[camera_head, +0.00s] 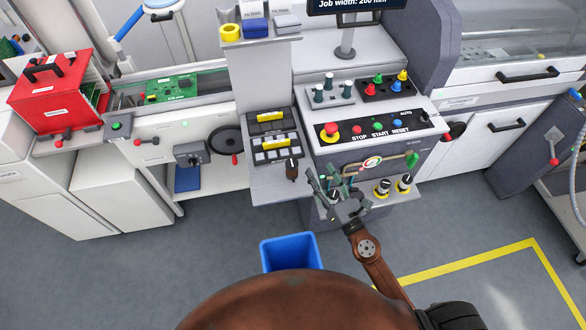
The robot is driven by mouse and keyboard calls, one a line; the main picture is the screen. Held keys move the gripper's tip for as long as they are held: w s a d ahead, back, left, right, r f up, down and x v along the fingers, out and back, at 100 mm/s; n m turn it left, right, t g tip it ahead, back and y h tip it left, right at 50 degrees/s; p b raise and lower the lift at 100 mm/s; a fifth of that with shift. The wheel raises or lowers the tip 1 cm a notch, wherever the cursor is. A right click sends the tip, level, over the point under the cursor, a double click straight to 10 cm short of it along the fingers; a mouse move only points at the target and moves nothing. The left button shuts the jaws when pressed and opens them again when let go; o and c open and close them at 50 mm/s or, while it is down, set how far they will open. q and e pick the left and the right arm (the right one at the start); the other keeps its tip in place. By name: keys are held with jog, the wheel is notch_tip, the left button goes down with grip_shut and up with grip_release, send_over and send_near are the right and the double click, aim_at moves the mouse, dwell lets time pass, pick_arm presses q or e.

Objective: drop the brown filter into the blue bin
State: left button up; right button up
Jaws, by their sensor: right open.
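A small dark brown piece (291,170), which looks like the brown filter, is at the right front of the light grey side shelf (270,190). My right gripper (322,178) is open and empty, just right of the brown piece and apart from it, in front of the machine's lower panel. The blue bin (290,250) is on the floor below the shelf. My own body hides its lower front part. My left gripper is not in view.
Black trays with yellow labels (272,143) sit behind the brown piece. Right of it are a control panel (372,128) with buttons, a gauge (372,162) and black-and-yellow knobs (383,187). A FILTERS shelf (260,42) is above. Floor left of the bin is clear.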

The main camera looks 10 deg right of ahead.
aim_at(296, 172)
jog(key=a+f+n+y, duration=0.1)
jog(key=a+f+n+g, duration=0.1)
jog(key=a+n, duration=0.1)
jog(key=a+f+n+g+y, duration=0.1)
jog(key=a+n, duration=0.1)
jog(key=shift+w+f+y, duration=0.2)
jog(key=shift+f+y, duration=0.05)
jog(key=shift+y, duration=0.05)
jog(key=x, duration=0.7)
jog(key=shift+a+f+p, duration=0.25)
jog(key=shift+f+p, duration=0.05)
jog(key=shift+p, duration=0.1)
jog(key=shift+c, duration=0.6)
jog(key=c, duration=1.3)
jog(key=shift+r, duration=0.1)
